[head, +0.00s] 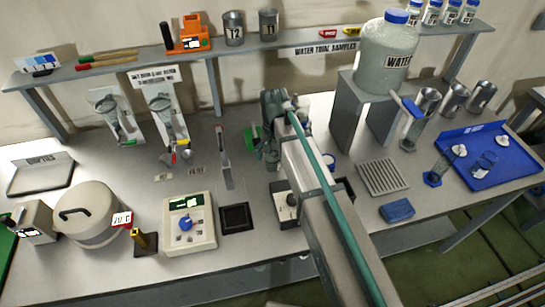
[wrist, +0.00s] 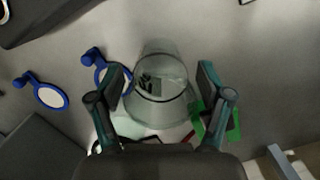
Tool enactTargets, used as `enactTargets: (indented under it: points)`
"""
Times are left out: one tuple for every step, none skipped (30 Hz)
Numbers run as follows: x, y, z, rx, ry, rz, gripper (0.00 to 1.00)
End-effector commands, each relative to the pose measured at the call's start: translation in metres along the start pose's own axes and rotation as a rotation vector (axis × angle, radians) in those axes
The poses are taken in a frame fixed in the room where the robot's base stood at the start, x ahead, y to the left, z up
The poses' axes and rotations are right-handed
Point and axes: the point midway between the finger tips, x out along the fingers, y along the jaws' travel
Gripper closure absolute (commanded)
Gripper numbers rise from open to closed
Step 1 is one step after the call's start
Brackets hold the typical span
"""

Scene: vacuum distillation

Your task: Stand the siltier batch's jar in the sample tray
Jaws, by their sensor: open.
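A clear glass jar (wrist: 158,105) with a dark-marked label stands between the fingers of my open gripper (wrist: 161,78) in the wrist view. A finger is on each side of it, and I cannot tell whether either touches. In the head view my gripper is mostly hidden by my arm. A grey tray (head: 40,190) with a label, probably the sample tray, lies at the far left and looks empty. Two cone-shaped vessels (head: 106,104) (head: 162,107) hang on white stands at the back left. Their silt levels are too small to compare.
Blue-rimmed round pieces (wrist: 52,96) lie left of the jar, and a green frame (wrist: 234,125) is close on its right. A round pot (head: 88,212) and a balance (head: 190,225) stand at the front left. A shelf (head: 215,50) runs along the back.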

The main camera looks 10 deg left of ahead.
Motion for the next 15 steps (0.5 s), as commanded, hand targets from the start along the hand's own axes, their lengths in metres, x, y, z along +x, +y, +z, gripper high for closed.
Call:
enactTargets:
  points:
    - [-0.003,0.0,-0.001,0.0,0.001,0.0,0.22]
    - [-0.006,0.0,-0.001,0.0,0.001,-0.001,0.22]
    - [-0.011,0.0,-0.001,0.0,0.003,-0.001,0.22]
    - [-0.015,0.0,-0.001,0.0,0.003,-0.001,0.22]
    - [-0.018,0.0,-0.001,0.0,0.002,-0.001,0.22]
    - [-0.025,-0.001,-0.002,0.0,0.003,-0.002,0.22]
    - [-0.03,-0.001,-0.002,0.0,0.004,-0.002,0.22]
    - [-0.035,-0.001,-0.002,0.0,0.003,-0.001,0.22]
    - [-0.042,-0.001,-0.002,0.0,0.004,-0.002,0.22]
    - [-0.047,-0.001,-0.002,0.0,0.004,-0.002,0.22]
    - [-0.052,-0.001,-0.002,0.0,0.003,-0.001,0.22]
    - [-0.06,-0.001,-0.002,0.0,0.004,-0.002,0.22]
    - [-0.065,-0.001,-0.002,0.0,0.003,-0.002,0.22]
    - [-0.069,-0.001,-0.002,0.0,0.003,-0.001,0.22]
    - [-0.076,-0.001,-0.002,0.0,0.004,-0.002,0.22]
